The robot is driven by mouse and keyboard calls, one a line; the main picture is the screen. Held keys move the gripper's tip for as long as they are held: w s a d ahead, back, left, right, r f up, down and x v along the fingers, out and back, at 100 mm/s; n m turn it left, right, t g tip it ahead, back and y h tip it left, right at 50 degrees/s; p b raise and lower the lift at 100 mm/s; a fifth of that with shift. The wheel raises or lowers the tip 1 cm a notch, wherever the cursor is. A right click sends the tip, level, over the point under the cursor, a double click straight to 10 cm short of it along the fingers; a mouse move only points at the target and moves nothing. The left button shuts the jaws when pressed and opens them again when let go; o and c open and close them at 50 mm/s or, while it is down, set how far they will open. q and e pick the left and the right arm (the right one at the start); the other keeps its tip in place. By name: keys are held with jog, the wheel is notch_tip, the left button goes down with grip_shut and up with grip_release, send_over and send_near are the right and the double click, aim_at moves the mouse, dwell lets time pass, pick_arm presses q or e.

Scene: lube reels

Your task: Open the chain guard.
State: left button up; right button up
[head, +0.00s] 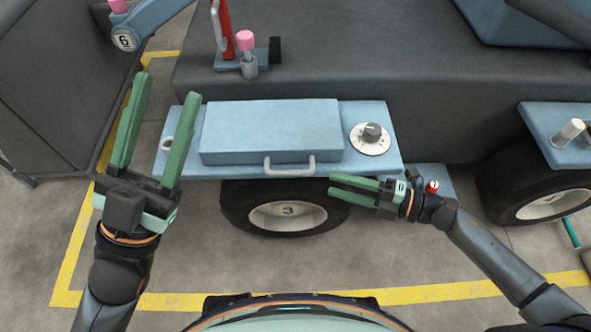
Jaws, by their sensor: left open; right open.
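The chain guard appears to be the light blue box-shaped cover (272,130) on a blue panel, and it looks closed. A grey metal handle (290,168) is on its front edge. My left gripper (167,85) is open and empty, left of the cover, with its green fingers pointing away from me. My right gripper (332,184) is open and empty, with its fingers pointing left. Its fingertips are just right of and below the handle in the picture, and I see no contact. Anything under the cover is hidden.
A dial (371,137) sits right of the cover. A pink-topped fitting (248,50) and a red lever (222,28) stand behind. A red knob (432,186) is beside my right wrist. Concrete floor lies in front.

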aim_at(291, 171)
jog(key=b+x, duration=0.2)
jog(key=x, duration=0.9)
jog(key=shift+w+a, duration=0.1)
jog(key=shift+a, duration=0.15)
grip_shut()
dwell(0.9)
